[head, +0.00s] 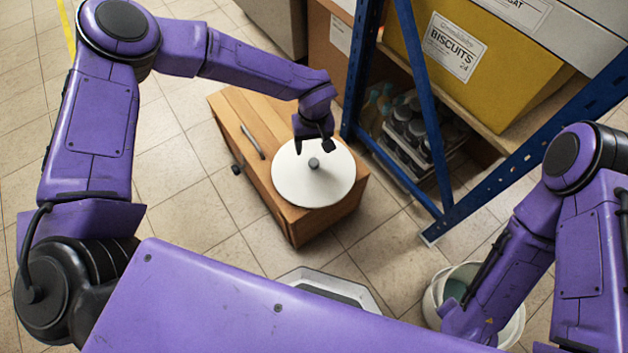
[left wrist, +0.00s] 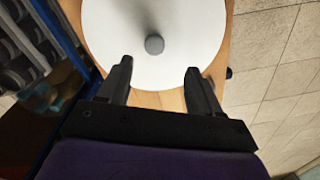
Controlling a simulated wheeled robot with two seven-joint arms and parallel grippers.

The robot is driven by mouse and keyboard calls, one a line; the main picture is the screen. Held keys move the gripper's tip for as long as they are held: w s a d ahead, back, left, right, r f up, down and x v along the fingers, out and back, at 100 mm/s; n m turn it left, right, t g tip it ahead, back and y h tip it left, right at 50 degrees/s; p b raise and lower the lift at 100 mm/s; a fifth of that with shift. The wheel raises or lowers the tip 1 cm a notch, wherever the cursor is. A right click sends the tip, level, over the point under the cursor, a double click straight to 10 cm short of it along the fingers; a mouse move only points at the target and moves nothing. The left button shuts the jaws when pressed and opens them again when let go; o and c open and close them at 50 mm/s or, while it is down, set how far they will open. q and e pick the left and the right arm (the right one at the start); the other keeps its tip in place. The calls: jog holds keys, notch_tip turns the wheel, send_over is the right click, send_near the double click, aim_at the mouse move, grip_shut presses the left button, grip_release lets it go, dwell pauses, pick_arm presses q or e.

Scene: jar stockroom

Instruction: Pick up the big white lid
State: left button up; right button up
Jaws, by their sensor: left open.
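The big white lid (head: 296,187) is a round disc with a small grey knob (head: 313,163) at its centre. It lies flat on top of a wooden cabinet (head: 228,115), near the end closest to me. My left gripper (head: 315,148) is at the far edge of the lid, pointing down, short of the knob. In the left wrist view the lid (left wrist: 120,30) fills the top, and the knob (left wrist: 154,44) sits beyond and between the open fingers (left wrist: 158,82). The fingers hold nothing. My right arm shows at the right, but its fingers are hidden.
A blue-framed shelf (head: 432,120) stands right of the cabinet, with a yellow biscuits box (head: 490,85) and a crate of jars (head: 400,150). A white bucket (head: 512,328) stands by my right arm. Floor left of the cabinet is clear.

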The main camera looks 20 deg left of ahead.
aim_at(314, 162)
pick_arm(q)
jog(key=shift+w+d, duration=0.25)
jog(key=shift+w, duration=0.1)
notch_tip(314, 162, down, 10)
jog(key=b, duration=0.3)
jog(key=shift+a, duration=0.15)
jog(key=c, duration=1.1)
jog(key=shift+c, duration=0.2)
jog(key=shift+r, duration=0.2)
